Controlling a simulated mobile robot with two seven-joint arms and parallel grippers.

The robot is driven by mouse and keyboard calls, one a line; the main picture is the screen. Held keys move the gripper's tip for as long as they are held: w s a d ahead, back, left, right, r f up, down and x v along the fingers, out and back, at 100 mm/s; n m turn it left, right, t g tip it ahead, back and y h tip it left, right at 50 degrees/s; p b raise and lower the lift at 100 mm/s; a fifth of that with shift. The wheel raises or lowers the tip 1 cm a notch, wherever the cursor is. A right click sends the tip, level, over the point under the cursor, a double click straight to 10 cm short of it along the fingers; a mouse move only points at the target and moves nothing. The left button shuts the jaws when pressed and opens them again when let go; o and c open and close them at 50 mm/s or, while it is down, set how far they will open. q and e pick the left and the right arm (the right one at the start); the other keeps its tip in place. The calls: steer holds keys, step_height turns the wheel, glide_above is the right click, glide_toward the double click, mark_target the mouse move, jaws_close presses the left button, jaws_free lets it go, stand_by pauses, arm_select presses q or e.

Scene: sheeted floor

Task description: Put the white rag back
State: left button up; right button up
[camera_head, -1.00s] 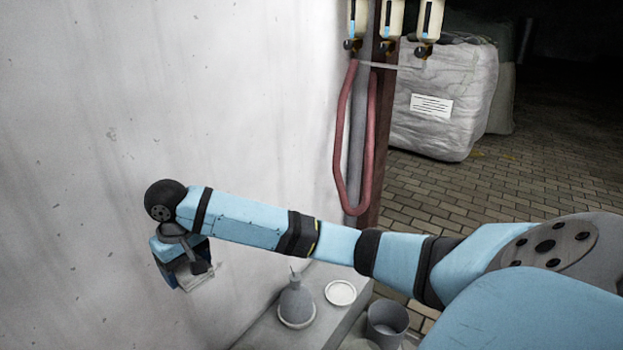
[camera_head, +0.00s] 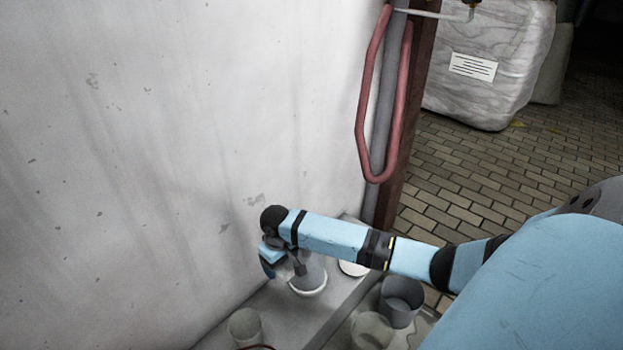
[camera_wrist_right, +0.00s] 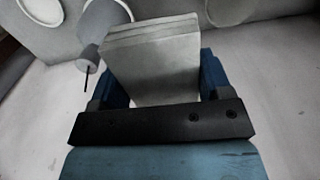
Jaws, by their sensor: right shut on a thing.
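In the right wrist view, the white rag (camera_wrist_right: 152,62), a pale folded slab, is held between the blue fingers of my right gripper (camera_wrist_right: 163,82). In the head view my right gripper (camera_head: 280,266) is beside the grey spouted bottle, close to the wall and over the ledge. The rag is mostly hidden there by the wrist and fingers. Whether the rag touches anything below cannot be told. My left gripper is not in view.
A grey spouted bottle (camera_head: 311,273) stands on a white dish on the ledge (camera_head: 290,317). Another white dish (camera_head: 352,269) is behind my forearm. A cup (camera_head: 245,327) and grey buckets (camera_head: 401,297) are near. A red hose (camera_head: 364,110) hangs by the wall.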

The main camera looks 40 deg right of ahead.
steer(key=s+d+f, duration=0.6)
steer(key=f, duration=0.4)
steer(key=b, duration=0.6)
glide_toward(312, 320)
step_height(312, 320, down, 2)
steer(key=b, duration=0.2)
steer(key=shift+f+n+b, duration=0.15)
steer(key=shift+n+b, duration=0.15)
steer(key=shift+b, duration=0.05)
steer(key=shift+f, duration=0.5)
step_height(312, 320, down, 4)
steer(key=b, duration=0.3)
steer(key=shift+f, duration=0.1)
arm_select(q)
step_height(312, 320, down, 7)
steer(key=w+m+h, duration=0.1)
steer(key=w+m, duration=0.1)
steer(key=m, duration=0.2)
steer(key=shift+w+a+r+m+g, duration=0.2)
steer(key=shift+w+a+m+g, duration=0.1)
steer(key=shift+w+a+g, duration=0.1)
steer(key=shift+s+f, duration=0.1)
arm_select(e)
steer(key=o, duration=0.9)
steer(key=shift+f, duration=0.1)
